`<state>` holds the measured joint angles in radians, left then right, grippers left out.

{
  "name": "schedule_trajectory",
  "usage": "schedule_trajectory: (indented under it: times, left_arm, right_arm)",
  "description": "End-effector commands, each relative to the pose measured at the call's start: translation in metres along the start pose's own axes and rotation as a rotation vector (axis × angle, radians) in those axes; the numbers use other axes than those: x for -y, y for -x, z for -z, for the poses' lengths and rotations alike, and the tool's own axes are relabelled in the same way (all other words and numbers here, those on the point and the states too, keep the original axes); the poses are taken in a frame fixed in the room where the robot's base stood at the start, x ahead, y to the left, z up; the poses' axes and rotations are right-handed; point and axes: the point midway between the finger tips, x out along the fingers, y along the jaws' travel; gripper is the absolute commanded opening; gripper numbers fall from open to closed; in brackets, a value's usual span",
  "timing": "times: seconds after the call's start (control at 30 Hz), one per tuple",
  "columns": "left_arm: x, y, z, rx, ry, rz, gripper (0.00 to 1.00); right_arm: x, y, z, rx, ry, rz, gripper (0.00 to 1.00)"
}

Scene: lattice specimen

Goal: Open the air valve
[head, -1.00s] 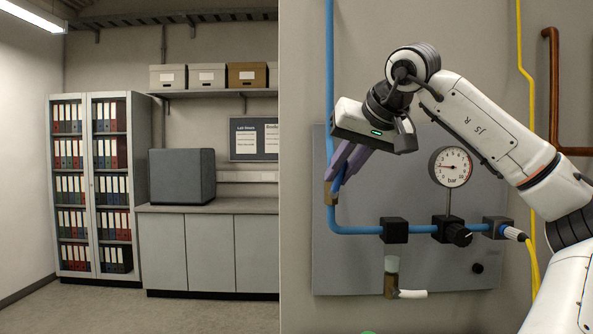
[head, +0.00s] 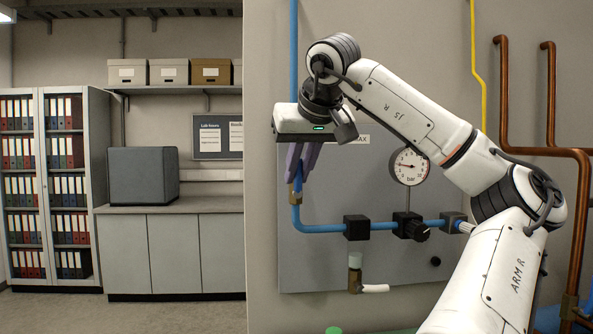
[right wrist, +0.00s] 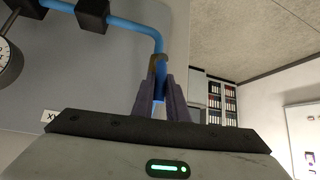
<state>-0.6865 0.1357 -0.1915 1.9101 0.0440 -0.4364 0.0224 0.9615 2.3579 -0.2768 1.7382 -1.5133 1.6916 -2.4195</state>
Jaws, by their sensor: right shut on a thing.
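The air valve shows as a brass body (head: 294,196) on the blue pipe, left of the panel's gauge. My right gripper (head: 298,178) is just above it, its purple fingers pointing down. The fingers are shut on the valve's blue lever (right wrist: 160,97), seen between the fingertips in the right wrist view. The fingers hide most of the lever. The lever stands nearly upright, close to in line with the vertical pipe. My left gripper is not in view.
A grey panel (head: 330,265) carries a round bar gauge (head: 410,166), black blocks and a black knob (head: 412,228). Below hangs a small fitting (head: 355,272) with a white outlet. Copper pipes (head: 575,230) run at the right. A cabinet and counter stand left.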

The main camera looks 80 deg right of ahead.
Motion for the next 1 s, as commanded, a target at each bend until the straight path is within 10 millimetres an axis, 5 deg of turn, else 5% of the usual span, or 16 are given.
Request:
schedule_trajectory:
  times: [0.03,0.07,0.17,0.57,1.0]
  left_arm:
    - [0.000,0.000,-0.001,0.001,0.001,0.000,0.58]
    - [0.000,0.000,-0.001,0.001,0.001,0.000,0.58]
    - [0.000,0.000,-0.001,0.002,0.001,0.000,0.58]
    - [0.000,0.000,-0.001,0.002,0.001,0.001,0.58]
    - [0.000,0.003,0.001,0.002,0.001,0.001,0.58]
  right_arm:
    - [0.000,0.000,0.000,0.001,0.006,-0.003,0.00]
    - [0.000,0.000,0.000,0.001,0.006,-0.003,0.15]
    - [0.000,0.000,0.000,0.001,0.005,-0.002,0.32]
    - [0.000,0.007,0.001,-0.001,0.001,-0.001,0.32]
    - [0.000,0.086,0.001,-0.001,0.002,-0.003,0.32]
